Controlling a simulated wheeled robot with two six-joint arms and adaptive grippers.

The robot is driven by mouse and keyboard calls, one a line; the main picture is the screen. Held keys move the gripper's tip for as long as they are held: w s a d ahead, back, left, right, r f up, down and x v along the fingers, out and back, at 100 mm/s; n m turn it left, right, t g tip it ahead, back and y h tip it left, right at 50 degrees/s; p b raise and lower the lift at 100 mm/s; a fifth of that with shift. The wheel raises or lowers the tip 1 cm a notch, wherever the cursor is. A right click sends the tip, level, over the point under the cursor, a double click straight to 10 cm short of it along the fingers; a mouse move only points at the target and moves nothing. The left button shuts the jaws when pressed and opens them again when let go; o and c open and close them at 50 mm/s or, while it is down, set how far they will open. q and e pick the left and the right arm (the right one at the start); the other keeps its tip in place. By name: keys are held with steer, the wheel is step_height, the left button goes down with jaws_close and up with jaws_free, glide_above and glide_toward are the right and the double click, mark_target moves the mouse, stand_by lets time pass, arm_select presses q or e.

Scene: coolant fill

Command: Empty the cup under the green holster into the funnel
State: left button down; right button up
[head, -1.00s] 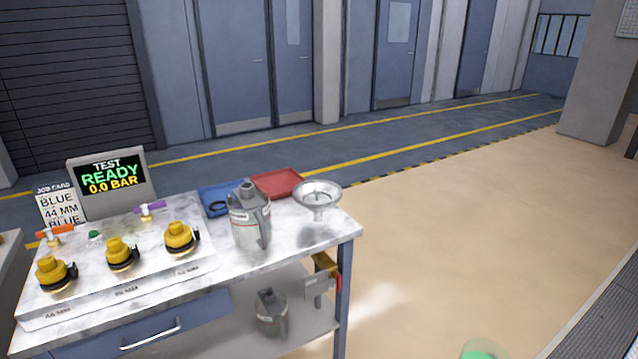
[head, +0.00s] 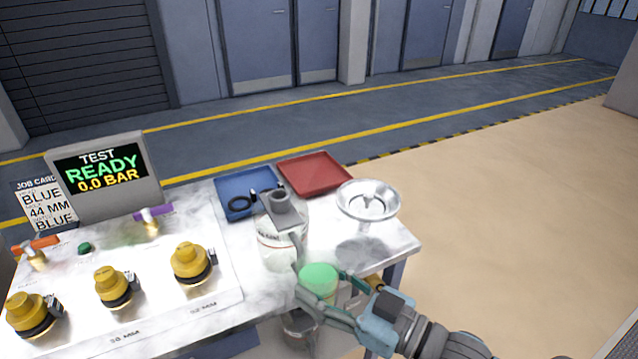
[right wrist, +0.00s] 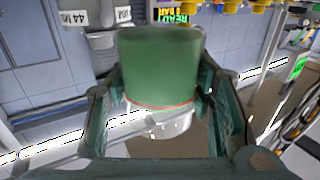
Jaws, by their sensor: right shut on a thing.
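My right gripper (head: 322,290) is shut on a cup of green liquid (head: 319,278), in front of the bench's front right corner. In the right wrist view the cup (right wrist: 160,65) sits between both fingers, with a red line and a clear band at one end. In the head view the cup's green round top faces up, and I see no tilt. The metal funnel (head: 368,200) stands at the bench's right end, up and right of the cup and apart from it. I cannot make out a green holster. My left gripper is out of view.
A blue tray (head: 232,185) and a red tray (head: 315,175) lie at the back. Several yellow caps (head: 190,262) and a test screen (head: 100,170) are at left. Another jug (head: 298,330) is on the lower shelf.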

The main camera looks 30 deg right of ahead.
steer(key=w+d+r+m+t+h+p, duration=0.25)
steer(key=w+d+r+h+p, duration=0.3)
steer(key=w+r+p, duration=0.45)
steer(key=w+d+f+m+h+p, duration=0.2)
steer(key=w+d+f+m+h, duration=0.2)
steer(key=w, duration=0.6)
steer(key=shift+w+d+f+p, duration=0.3)
steer(key=shift+d+f, duration=0.55)
steer(key=shift+s+d+f+m+g+h+b, duration=0.15)
steer(key=shift+d+f+m+b, duration=0.1)
steer(key=shift+m+b, duration=0.25)
steer(key=shift+d+f+m+g+h+b, duration=0.1)
steer(key=shift+d+m+b, duration=0.15)
steer(key=shift+m, duration=0.3)
steer(key=shift+f, duration=0.1)
steer(key=shift+d+f+m+b, duration=0.15)
steer(key=shift+f+m+b, duration=0.15)
steer(key=shift+b, duration=0.15)
steer(key=shift+d+f+m+b, duration=0.45)
steer(key=shift+f+m+b, duration=0.3)
steer(key=shift+b, duration=0.35)
